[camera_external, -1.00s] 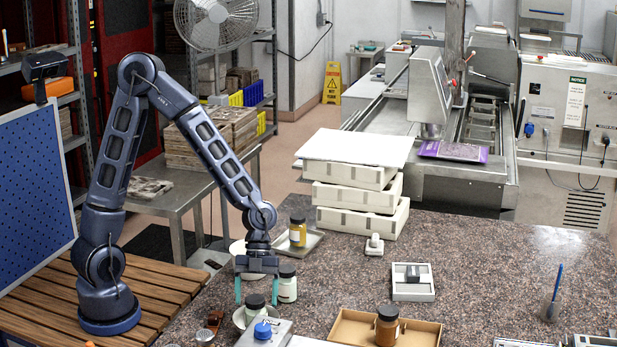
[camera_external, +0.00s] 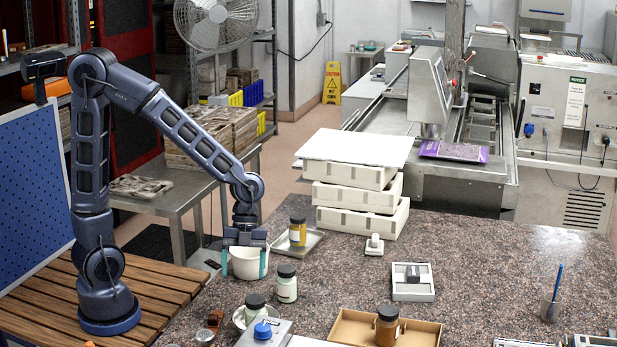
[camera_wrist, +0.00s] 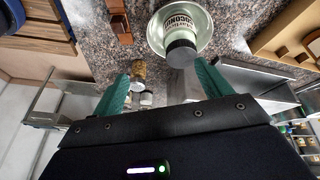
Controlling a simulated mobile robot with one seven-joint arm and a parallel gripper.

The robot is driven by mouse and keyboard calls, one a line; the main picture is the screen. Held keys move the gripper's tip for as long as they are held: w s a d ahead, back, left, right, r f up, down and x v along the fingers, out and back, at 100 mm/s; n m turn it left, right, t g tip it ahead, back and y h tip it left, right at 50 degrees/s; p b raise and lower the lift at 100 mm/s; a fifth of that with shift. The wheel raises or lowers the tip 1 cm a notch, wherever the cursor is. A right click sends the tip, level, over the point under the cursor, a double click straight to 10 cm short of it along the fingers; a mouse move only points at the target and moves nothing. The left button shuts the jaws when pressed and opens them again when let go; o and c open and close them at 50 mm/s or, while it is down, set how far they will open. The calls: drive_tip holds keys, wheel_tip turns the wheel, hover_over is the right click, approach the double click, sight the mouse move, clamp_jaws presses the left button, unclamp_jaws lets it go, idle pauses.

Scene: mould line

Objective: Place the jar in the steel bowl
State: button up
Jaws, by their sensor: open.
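The steel bowl (camera_external: 238,321) stands near the front edge of the counter, partly hidden by a grey box. A pale jar with a black lid (camera_external: 254,304) is in it. The wrist view shows the bowl (camera_wrist: 205,42) with the labelled jar (camera_wrist: 180,22) inside, its black lid toward me; I cannot tell if it is tilted. My gripper (camera_external: 244,270) is open and holds nothing. It is behind the bowl and apart from it, with its fingers at either side of a white tub (camera_external: 247,263) in the picture. I cannot tell if they touch the tub.
A similar pale jar (camera_external: 287,285) stands right of the bowl. An amber jar (camera_external: 298,232) stands on a tray, and a brown jar (camera_external: 387,327) in a cardboard box. The grey box with a blue knob (camera_external: 263,330) is in front of the bowl.

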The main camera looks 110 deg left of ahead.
drive_tip(key=s+d+r+n+t+y, duration=0.2)
drive_tip(key=s+r+n, duration=0.4)
drive_tip(key=s, duration=0.4)
drive_tip(key=s+d+r+n+t+y, duration=0.1)
drive_tip(key=s+d+r+n+y, duration=0.1)
drive_tip(key=s+d+r+n, duration=0.3)
drive_tip(key=s+r+n, duration=0.1)
drive_tip(key=s+r, duration=0.2)
drive_tip(key=s, duration=0.2)
drive_tip(key=shift+n+t, duration=0.4)
